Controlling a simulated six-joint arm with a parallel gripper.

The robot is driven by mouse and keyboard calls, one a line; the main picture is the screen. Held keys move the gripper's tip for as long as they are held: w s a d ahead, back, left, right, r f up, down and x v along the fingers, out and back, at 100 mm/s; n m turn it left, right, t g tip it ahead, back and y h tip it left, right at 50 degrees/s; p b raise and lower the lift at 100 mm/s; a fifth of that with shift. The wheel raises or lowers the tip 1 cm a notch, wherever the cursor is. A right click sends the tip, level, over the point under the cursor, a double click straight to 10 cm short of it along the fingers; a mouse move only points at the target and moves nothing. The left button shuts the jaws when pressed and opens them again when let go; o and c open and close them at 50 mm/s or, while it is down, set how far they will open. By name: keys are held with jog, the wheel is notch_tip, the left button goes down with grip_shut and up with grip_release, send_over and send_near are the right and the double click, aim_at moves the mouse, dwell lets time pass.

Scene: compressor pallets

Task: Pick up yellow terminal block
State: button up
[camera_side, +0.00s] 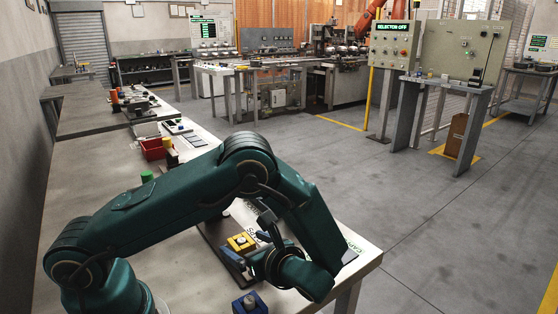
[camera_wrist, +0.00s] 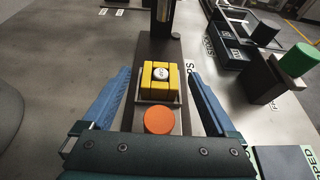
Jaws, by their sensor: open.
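The yellow terminal block (camera_wrist: 160,82) is a squarish yellow piece with a round white and dark centre. In the wrist view it sits on a dark base plate, midway between and a little beyond my fingers. In the side view the yellow block (camera_side: 241,242) shows just left of my wrist, on the dark plate near the bench edge. My gripper (camera_wrist: 158,105) is open with blue fingers on either side, and nothing is held between them. In the side view my gripper (camera_side: 262,238) is partly hidden by my own arm.
An orange round cap (camera_wrist: 159,120) lies nearer than the block, between my fingers. A dark post (camera_wrist: 163,20) rises behind the block. A green-topped dark piece (camera_wrist: 298,60) and dark bins (camera_wrist: 232,45) stand to the right. A blue block (camera_side: 250,304) sits nearby.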

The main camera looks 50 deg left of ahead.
jog(key=shift+x, duration=1.1)
grip_shut()
